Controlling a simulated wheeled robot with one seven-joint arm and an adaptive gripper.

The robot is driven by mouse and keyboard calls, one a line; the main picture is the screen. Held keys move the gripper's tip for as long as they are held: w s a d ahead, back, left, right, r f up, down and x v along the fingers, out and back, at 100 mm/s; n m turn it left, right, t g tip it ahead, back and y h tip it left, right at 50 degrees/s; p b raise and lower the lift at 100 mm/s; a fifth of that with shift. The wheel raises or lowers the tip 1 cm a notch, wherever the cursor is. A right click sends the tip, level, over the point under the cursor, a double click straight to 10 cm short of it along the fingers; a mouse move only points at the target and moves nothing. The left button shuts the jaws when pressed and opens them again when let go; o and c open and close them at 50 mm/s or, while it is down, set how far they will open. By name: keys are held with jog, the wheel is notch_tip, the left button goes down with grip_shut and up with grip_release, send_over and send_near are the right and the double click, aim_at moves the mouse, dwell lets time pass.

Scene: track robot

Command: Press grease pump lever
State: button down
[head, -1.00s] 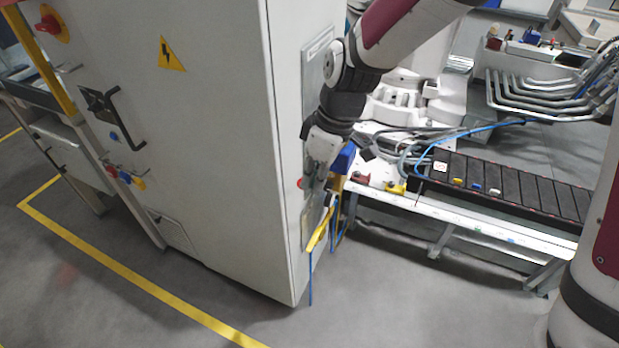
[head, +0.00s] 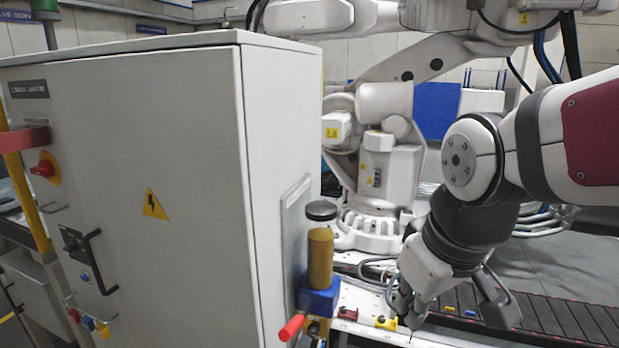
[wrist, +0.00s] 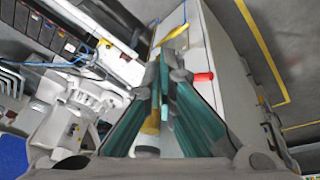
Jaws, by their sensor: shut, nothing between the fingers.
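The grease pump stands against the right side of the grey cabinet, with a brass cylinder (head: 320,258), a dark cap (head: 321,211) and a blue body (head: 318,297). Its lever has a red grip (head: 291,327) that sticks out toward the lower left. In the wrist view the red grip (wrist: 203,76) shows to the right of the fingertips. The fingers hide part of the pump there. My gripper (head: 411,322) points down, to the right of the pump and apart from it in the head view. Its green-sided fingers (wrist: 166,62) are shut and empty.
The grey cabinet (head: 140,190) fills the left of the head view. A white robot arm (head: 385,170) stands behind the pump. A dark conveyor (head: 560,318) runs along the right. A small yellow part (head: 386,323) lies on the white bench edge near my gripper.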

jog(key=s+d+r+m+t, duration=0.1)
jog(key=s+d+r+m, duration=0.1)
jog(key=s+d+m, duration=0.3)
jog(key=s, duration=0.3)
jog(key=shift+s+d+r+t+h, duration=0.15)
jog(key=shift+d+r+t+h, duration=0.1)
jog(key=shift+r+t+h, duration=0.1)
